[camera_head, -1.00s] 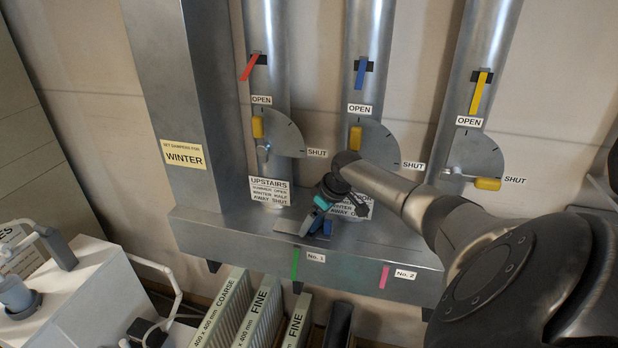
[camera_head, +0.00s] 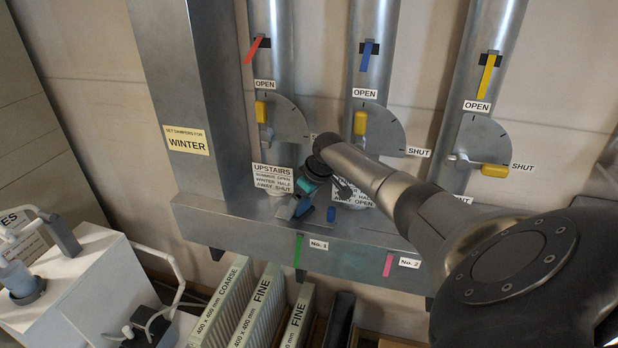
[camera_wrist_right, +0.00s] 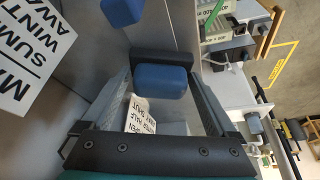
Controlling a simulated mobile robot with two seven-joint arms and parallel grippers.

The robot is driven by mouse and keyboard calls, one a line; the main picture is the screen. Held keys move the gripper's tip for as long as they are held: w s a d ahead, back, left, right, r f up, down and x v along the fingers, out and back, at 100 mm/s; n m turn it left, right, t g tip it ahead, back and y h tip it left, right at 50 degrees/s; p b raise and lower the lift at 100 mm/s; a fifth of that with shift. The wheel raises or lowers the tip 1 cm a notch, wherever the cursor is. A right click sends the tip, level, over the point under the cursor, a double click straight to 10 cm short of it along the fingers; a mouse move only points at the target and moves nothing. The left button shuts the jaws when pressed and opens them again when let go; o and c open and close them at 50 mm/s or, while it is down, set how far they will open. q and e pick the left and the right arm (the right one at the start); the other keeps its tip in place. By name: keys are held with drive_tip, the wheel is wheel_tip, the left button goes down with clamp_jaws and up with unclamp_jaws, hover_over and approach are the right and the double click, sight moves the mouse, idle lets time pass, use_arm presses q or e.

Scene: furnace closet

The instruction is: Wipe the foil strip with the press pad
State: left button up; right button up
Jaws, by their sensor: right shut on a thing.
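My right gripper (camera_head: 292,209) is low over the metal ledge (camera_head: 235,220), in front of the upstairs pipe. It is shut on the press pad, a blue block with a black part, which shows between the fingers in the right wrist view (camera_wrist_right: 160,81). In the head view the pad is mostly hidden by the gripper. Whether it touches the ledge I cannot tell. A separate small blue block (camera_head: 331,214) stands on the ledge to the right of the gripper; it also shows in the wrist view (camera_wrist_right: 122,10). I cannot make out the foil strip. My left gripper is out of view.
Three pipes with damper dials rise behind the ledge. A paper sign (camera_head: 272,180) is close behind the gripper. Green (camera_head: 298,250) and pink (camera_head: 388,264) tabs mark the ledge's front. Filters (camera_head: 222,300) stand below, and a white unit (camera_head: 75,290) is at left.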

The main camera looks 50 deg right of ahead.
sight(280, 209)
drive_tip(key=shift+w+a+f+b, duration=0.1)
drive_tip(key=shift+w+a+b, duration=0.15)
drive_tip(key=shift+w, duration=0.2)
drive_tip(key=shift+w+a+b, duration=0.1)
drive_tip(key=shift+w+a, duration=0.25)
drive_tip(key=shift+w, duration=0.1)
drive_tip(key=shift+w+a+b, duration=0.3)
drive_tip(key=shift+w+b, duration=0.15)
drive_tip(key=shift+w, duration=0.15)
drive_tip(key=shift+w+a+b, duration=0.25)
drive_tip(key=shift+w+b, duration=0.2)
drive_tip(key=shift+w, duration=0.15)
drive_tip(key=shift+w+a+r, duration=0.15)
drive_tip(key=shift+w+r, duration=0.05)
drive_tip(key=shift+w, duration=0.25)
drive_tip(key=shift+r, duration=0.1)
wheel_tip(280, 209, up, 6)
drive_tip(key=p, duration=0.5)
drive_tip(key=shift+p, duration=0.3)
wheel_tip(280, 209, up, 3)
drive_tip(key=p, duration=0.3)
